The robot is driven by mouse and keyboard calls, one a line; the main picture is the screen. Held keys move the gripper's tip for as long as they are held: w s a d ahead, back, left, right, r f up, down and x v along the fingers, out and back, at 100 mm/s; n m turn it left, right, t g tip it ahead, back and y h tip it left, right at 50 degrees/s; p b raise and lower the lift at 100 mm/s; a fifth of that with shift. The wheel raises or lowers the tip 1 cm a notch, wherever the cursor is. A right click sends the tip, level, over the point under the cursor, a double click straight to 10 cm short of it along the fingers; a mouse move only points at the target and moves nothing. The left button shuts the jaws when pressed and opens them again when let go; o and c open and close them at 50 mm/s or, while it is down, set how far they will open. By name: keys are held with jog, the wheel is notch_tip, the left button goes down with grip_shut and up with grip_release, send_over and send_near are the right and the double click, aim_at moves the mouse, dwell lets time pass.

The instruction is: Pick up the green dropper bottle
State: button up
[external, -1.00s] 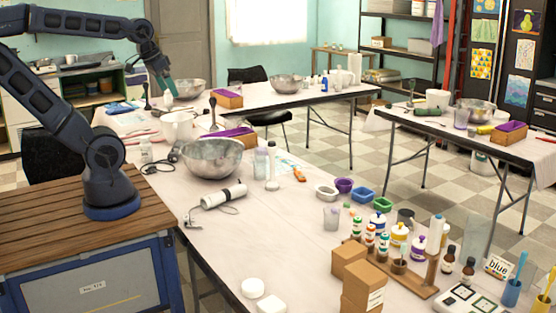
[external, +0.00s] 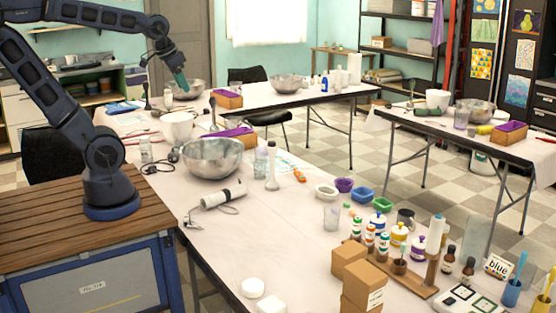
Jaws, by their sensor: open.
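Several small dropper bottles stand upright in a wooden rack at the near right of the table, far from my gripper. One with a green label (external: 384,246) stands there beside an orange-labelled bottle (external: 370,237). The labels are small, so I cannot tell for certain which is the green dropper bottle.
Cardboard boxes (external: 361,284) stand just in front of the rack. The table's near middle is mostly clear.

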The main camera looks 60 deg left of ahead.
jog(key=w+d+f+m, duration=0.1)
jog(key=w+d+m, duration=0.1)
jog(key=w+d, duration=0.35)
jog(key=w+d+m, duration=0.1)
jog(key=w+d, duration=0.1)
jog(key=w, duration=0.6)
jog(key=m+g+h, duration=0.2)
jog(key=m+h, duration=0.2)
jog(key=m, duration=0.4)
send_over(358, 218)
jog(key=s+a, duration=0.2)
notch_tip(358, 218, down, 31)
jog(key=x, duration=0.4)
jog(key=shift+w+f, duration=0.25)
jog(key=shift+f, duration=0.1)
jog(key=shift+a+x, duration=0.1)
jog(key=shift+x, duration=1.25)
jog(key=shift+a+x, duration=0.15)
jog(key=shift+x, duration=1.2)
jog(key=shift+s, duration=0.15)
jog(key=c, duration=1)
jog(key=shift+c, duration=0.2)
jog(key=shift+r, duration=0.1)
